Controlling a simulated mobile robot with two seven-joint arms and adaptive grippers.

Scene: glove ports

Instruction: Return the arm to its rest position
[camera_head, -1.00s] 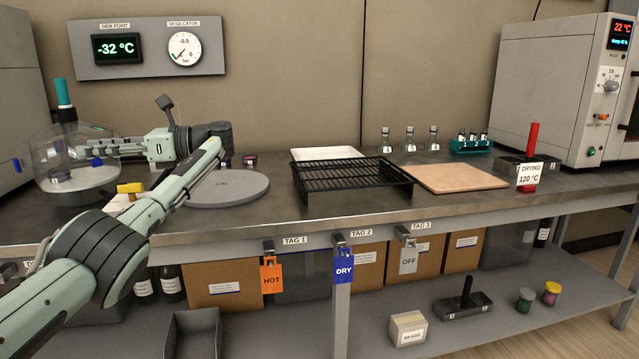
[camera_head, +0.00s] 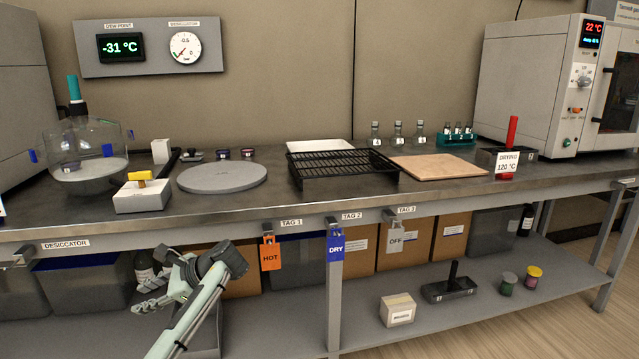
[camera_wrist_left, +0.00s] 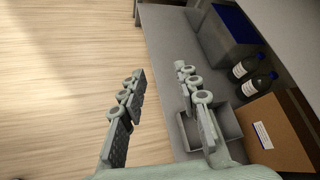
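My left gripper (camera_head: 150,292) is low in the head view, in front of the bench and below its top edge, at the height of the lower shelf. In the left wrist view its two fingers (camera_wrist_left: 160,95) are spread apart with nothing between them. Floor and the lower shelf's edge show past the fingers. My left arm comes up from the bottom of the head view, bent at the wrist. My right gripper is in neither view.
The bench top (camera_head: 240,212) carries a glass desiccator (camera_head: 88,150), a grey disc (camera_head: 222,178), a black rack (camera_head: 342,165) and a tan board (camera_head: 438,167). Tags hang from its front edge, the orange HOT tag (camera_head: 271,256) nearest my gripper. A grey bin (camera_wrist_left: 232,128) is on the lower shelf.

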